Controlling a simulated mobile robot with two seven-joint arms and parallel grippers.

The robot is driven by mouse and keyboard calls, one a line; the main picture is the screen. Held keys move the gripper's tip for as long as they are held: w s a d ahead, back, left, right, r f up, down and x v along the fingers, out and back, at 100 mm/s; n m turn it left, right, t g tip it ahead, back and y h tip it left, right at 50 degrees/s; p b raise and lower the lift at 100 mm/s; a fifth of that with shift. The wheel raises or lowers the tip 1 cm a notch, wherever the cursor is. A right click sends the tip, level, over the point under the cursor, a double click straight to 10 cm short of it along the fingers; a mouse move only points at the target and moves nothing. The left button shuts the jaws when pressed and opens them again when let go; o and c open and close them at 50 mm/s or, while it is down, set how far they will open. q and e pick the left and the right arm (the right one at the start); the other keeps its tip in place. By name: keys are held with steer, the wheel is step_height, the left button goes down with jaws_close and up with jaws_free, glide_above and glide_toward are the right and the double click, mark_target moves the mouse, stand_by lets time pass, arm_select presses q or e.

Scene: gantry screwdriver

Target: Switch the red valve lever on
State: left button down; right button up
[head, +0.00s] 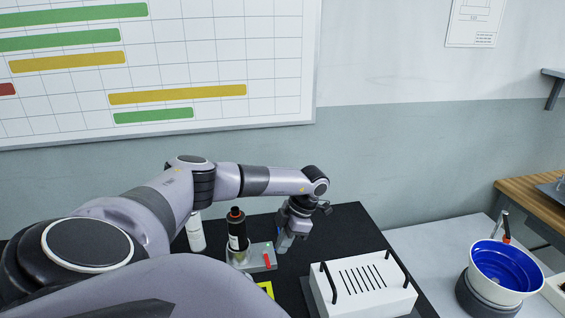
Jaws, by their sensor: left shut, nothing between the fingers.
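A small red lever (267,260) stands on the front right part of a light grey block (256,254) on the black bench top. It looks close to upright in the head view. My left gripper (283,248) points down just right of the block and the red lever. Its fingers are shut with nothing between them. I cannot tell whether the fingertips touch the block or the lever. My right gripper is not in view.
A white slotted box with black handles (362,288) is at front right. A blue-lined bowl (505,266) stands farther right.

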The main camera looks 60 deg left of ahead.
arm_select(q)
steer(key=shift+v, duration=2.8)
steer(key=shift+s+f, duration=0.1)
